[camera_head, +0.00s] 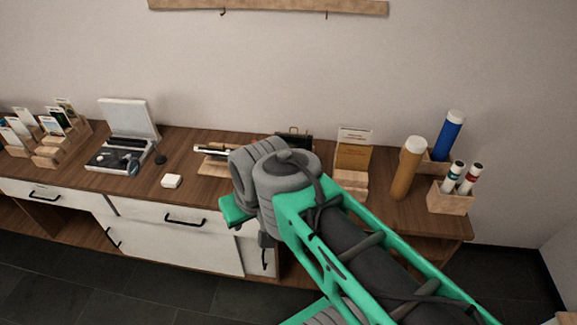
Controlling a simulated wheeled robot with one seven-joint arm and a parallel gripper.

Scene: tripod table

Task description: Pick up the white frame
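I cannot clearly make out which thing is the white frame. An upright white panel (130,118) stands at the back of an open case (118,157) farther left. I see nothing held.
Wooden holders with cards (50,135) stand at the left. A card stand (353,158), a tan tube (407,168), a blue tube (447,134) and a marker holder (450,196) stand at the right. My arm covers the desk's centre. Bare desk top surrounds the white block.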

